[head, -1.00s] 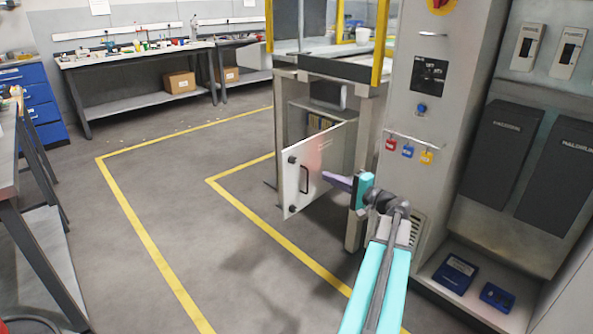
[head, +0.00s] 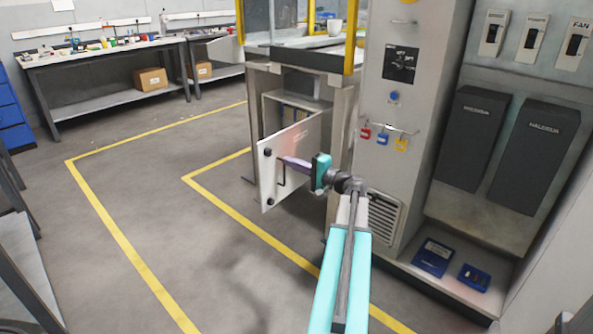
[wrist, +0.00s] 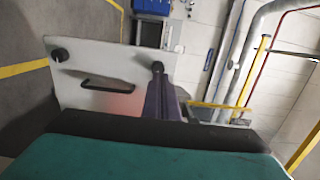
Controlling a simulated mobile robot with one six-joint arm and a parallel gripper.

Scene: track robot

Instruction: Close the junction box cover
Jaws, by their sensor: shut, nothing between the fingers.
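The junction box cover (head: 290,150) is a pale panel with two dark round knobs and a black bar handle. It stands swung open, out from the box (head: 272,113) under the machine frame. My gripper (head: 284,160) is shut and empty, its purple fingers in front of the cover's outer face near the upper knob and handle. In the wrist view the cover (wrist: 110,62) fills the upper left, and my fingers (wrist: 157,85) reach up to the right-hand knob. I cannot tell whether they touch the cover. Most of the box's inside is hidden behind the cover.
A tall grey cabinet (head: 398,110) with hanging padlocks (head: 382,139) stands right of the box, close beside my arm. Yellow floor lines (head: 120,235) run over open floor to the left. A workbench (head: 100,57) stands at the back.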

